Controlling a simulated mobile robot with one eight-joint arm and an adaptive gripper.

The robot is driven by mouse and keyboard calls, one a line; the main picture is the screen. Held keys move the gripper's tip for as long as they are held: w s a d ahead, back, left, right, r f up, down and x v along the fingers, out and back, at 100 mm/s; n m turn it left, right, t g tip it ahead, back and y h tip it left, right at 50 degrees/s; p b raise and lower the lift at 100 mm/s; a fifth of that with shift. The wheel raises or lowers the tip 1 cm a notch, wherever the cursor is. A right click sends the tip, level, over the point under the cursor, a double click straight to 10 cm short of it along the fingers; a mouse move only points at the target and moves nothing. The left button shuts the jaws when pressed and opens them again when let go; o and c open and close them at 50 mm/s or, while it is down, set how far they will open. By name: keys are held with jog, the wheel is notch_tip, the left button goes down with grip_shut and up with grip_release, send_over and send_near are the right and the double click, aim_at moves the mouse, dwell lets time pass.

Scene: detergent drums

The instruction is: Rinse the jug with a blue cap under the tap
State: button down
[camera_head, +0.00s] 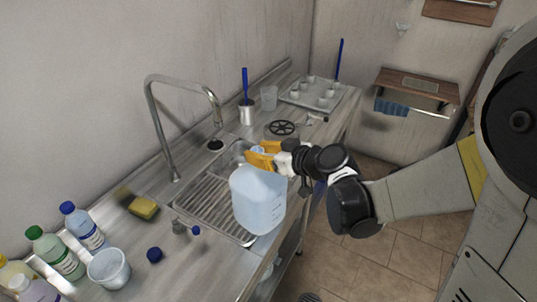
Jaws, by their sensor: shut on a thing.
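A pale blue translucent jug (258,202) hangs upright in front of the ribbed drainboard (205,194), hiding part of it. My gripper (262,156), with yellow-orange fingers, is shut on the jug at its top. The fingers cover the jug's neck, so I cannot tell whether a cap is on it. A loose blue cap (154,254) lies on the counter to the left. The tall curved metal tap (152,100) stands at the back of the counter, with its spout end up and left of the jug. The sink basin (233,157) shows partly behind the jug.
Several bottles (60,252), a white tub (108,268) and a yellow sponge (143,207) stand at the left. A small metal fitting with a blue knob (196,230) is near the drainboard.

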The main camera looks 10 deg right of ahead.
jog(key=w+a+f+b, duration=0.2)
jog(key=w+a, duration=0.5)
jog(key=a, duration=0.2)
jog(key=shift+w+a+f, duration=0.3)
jog(key=shift+w+a, duration=0.05)
jog(key=shift+f+b, duration=0.6)
jog(key=shift+b, duration=0.05)
dwell(0.6)
jog(key=c, duration=1.1)
grip_release()
jog(key=shift+o, duration=0.2)
notch_tip(320, 180, up, 4)
send_over(248, 170)
jog(key=shift+r, duration=0.2)
jog(key=s+d+f+m+g+h+b, duration=0.2)
jog(key=s+d+f+m+h, duration=0.1)
jog(key=s+d, duration=0.4)
jog(key=s+d+f+m+g+h+b, duration=0.1)
jog(key=s+d+f+m+h, duration=0.3)
jog(key=s+d, duration=0.4)
jog(key=s+h+b, duration=0.1)
jog(key=s, duration=0.5)
jog(key=shift+s+d+f+g, duration=0.2)
jog(key=shift+d+f+g, duration=0.1)
jog(key=shift+g, duration=0.1)
